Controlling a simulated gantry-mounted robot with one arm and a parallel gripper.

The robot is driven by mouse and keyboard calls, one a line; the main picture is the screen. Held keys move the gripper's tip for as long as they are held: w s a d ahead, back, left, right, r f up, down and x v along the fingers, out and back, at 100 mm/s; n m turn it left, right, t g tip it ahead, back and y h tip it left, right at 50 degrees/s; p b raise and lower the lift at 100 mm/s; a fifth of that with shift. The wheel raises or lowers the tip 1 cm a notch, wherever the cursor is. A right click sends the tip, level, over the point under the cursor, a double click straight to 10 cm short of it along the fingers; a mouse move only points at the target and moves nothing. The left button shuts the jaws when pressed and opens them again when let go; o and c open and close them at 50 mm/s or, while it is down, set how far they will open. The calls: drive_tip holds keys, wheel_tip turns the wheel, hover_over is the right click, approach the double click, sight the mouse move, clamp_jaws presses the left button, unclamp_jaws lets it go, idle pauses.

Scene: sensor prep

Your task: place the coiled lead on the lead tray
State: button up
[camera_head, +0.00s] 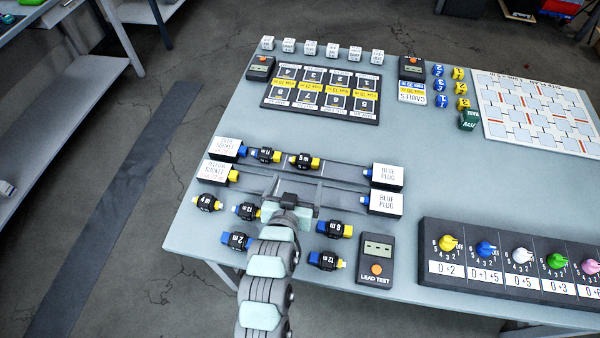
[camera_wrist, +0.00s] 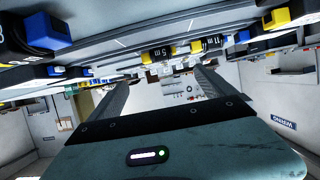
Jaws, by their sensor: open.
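Several coiled leads, small black numbered blocks with blue and yellow ends, are on the table; which one is meant I cannot tell. Two, marked 11 m (camera_head: 266,155) and 5 m (camera_head: 304,161), lie in the upper grey channel (camera_head: 340,170) between the blue socket and a blue plug. Others lie lower, such as the 8 m lead (camera_head: 334,229) and the 2 m lead (camera_head: 237,241). No tray is labelled; the channels may be it. My gripper (camera_head: 294,188) is open and empty over the lower channel, hiding part of it. In the wrist view its fingers (camera_wrist: 165,92) are apart.
A lead tester (camera_head: 376,262) stands lower right of my gripper. The blue socket (camera_head: 228,147), yellow socket (camera_head: 219,173) and two blue plugs (camera_head: 385,203) bound the channels. A knob panel (camera_head: 510,260) fills the right front.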

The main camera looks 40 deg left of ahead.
drive_tip(key=shift+s+d+r, duration=0.2)
drive_tip(key=shift+s+d, duration=0.15)
drive_tip(key=shift+s, duration=0.15)
drive_tip(key=shift+w, duration=0.1)
